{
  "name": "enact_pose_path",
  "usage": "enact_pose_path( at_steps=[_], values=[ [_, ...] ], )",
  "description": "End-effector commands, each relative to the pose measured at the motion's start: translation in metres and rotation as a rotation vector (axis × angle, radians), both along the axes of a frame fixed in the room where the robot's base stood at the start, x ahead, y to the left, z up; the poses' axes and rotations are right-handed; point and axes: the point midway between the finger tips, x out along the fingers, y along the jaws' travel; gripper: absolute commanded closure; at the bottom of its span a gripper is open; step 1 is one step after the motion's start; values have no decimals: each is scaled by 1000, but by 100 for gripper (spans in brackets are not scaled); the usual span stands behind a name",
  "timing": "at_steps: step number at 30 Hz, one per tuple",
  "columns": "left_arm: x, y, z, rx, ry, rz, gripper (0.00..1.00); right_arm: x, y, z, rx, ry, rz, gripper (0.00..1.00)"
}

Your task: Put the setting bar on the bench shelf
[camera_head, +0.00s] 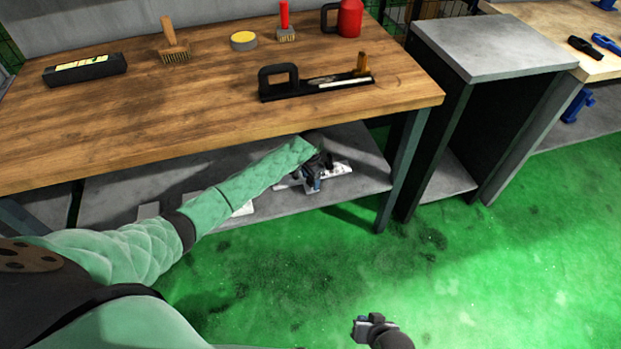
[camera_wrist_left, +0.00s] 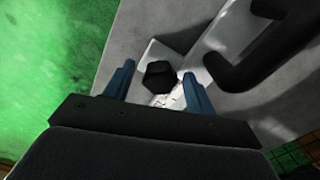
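My left gripper (camera_head: 312,184) reaches under the wooden bench top, over the grey bench shelf (camera_head: 372,178). In the left wrist view its two blue fingers (camera_wrist_left: 160,78) are apart. A black, many-sided end (camera_wrist_left: 160,74) shows between them, with a gap on each side. It may be an end of the setting bar; its length is hidden, and I cannot tell whether it rests on the shelf. A pale plate and a curved black handle (camera_wrist_left: 232,76) lie close by on the right of that view. My right gripper (camera_head: 368,326) is low over the green floor, away from the bench.
The bench top (camera_head: 200,118) carries a black-handled tool (camera_head: 310,86), a black box (camera_head: 85,69), brushes, a yellow-grey tin (camera_head: 243,40) and a red can (camera_head: 349,18). A bench leg (camera_head: 402,170) and a grey cabinet (camera_head: 490,48) stand right of the shelf.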

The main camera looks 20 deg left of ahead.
Motion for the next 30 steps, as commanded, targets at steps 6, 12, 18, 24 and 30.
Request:
enact_pose_path(
  at_steps=[6,12,18,24,30],
  values=[
    [0,0,0,0,0,0,43,0,0,0,0,-1,0,100],
    [1,0,10,0,-2,0,43,0,0,-2,1,-2,0,100],
    [0,0,39,-1,-2,-1,43,-1,0,-4,0,1,-1,100],
    [0,0,66,-1,-2,0,43,-1,0,-4,1,-1,-1,100],
    [0,0,77,0,0,1,43,-1,0,-4,1,-2,-2,100]
  ],
)
